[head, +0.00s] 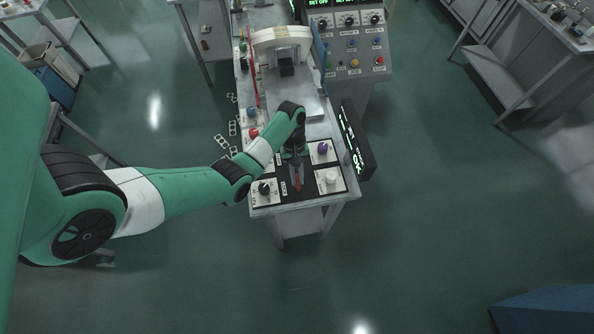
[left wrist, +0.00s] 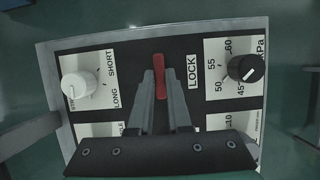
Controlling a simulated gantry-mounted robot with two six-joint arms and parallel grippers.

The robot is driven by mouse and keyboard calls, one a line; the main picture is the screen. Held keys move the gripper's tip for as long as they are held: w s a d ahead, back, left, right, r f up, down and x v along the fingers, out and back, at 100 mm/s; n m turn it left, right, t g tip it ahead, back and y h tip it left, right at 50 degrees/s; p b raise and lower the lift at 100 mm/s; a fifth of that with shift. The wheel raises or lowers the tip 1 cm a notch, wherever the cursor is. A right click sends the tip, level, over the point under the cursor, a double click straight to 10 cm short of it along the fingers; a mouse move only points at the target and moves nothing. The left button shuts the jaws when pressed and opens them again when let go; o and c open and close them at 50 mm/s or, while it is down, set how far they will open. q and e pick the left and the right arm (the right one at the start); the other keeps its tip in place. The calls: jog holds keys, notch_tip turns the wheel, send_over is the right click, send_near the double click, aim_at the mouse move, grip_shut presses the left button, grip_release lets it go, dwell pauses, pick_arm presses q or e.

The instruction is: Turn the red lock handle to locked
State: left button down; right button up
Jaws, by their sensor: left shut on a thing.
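The red lock handle (left wrist: 159,64) stands out from a black panel (left wrist: 130,55) in the left wrist view, pointing nearly straight up the picture. The word LOCK is printed to its right. My left gripper (left wrist: 160,92) is shut on the handle, one finger on each side. In the head view the handle's red tip (head: 298,187) shows below my left gripper (head: 296,168), at the near end of the machine. The handle's base is hidden behind the fingers. My right gripper is not in view.
A white knob (left wrist: 75,86) marked SHORT and LONG sits left of the handle, and a black pressure knob (left wrist: 243,69) sits right. A purple knob (head: 323,148) and a red button (head: 253,133) are near my arm. A dark display (head: 356,142) stands at the panel's right.

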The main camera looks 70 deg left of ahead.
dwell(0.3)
pick_arm(q)
jog(key=c, duration=0.9)
grip_release()
jog(key=shift+o, duration=0.2)
jog(key=p+v, duration=0.7)
jog(key=v, duration=0.4)
jog(key=shift+r, duration=0.35)
